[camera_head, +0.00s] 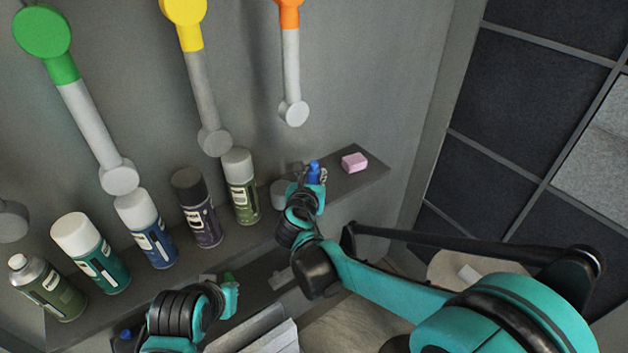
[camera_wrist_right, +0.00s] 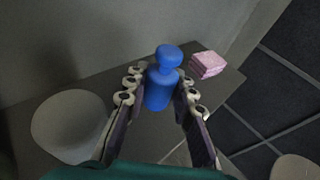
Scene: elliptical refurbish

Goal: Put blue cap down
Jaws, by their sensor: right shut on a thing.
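The blue cap (camera_head: 314,172) is a small blue piece with a narrow neck and a rounded top. In the right wrist view the blue cap (camera_wrist_right: 160,88) stands upright between the fingers of my right gripper (camera_wrist_right: 161,76). My right gripper (camera_head: 311,181) is shut on it over the right part of the grey shelf (camera_head: 345,185). I cannot tell whether the cap's base touches the shelf. My left gripper (camera_head: 229,297) is low, in front of the shelf, beside a small green thing (camera_head: 229,278); its fingers are not clear.
A pink block (camera_head: 354,162) lies right of the blue cap. A pale round thing (camera_head: 281,193) stands just left of it. Several spray cans, including a green one (camera_head: 240,187), line the shelf's left part. Coloured hanging handles (camera_head: 291,75) are on the wall behind.

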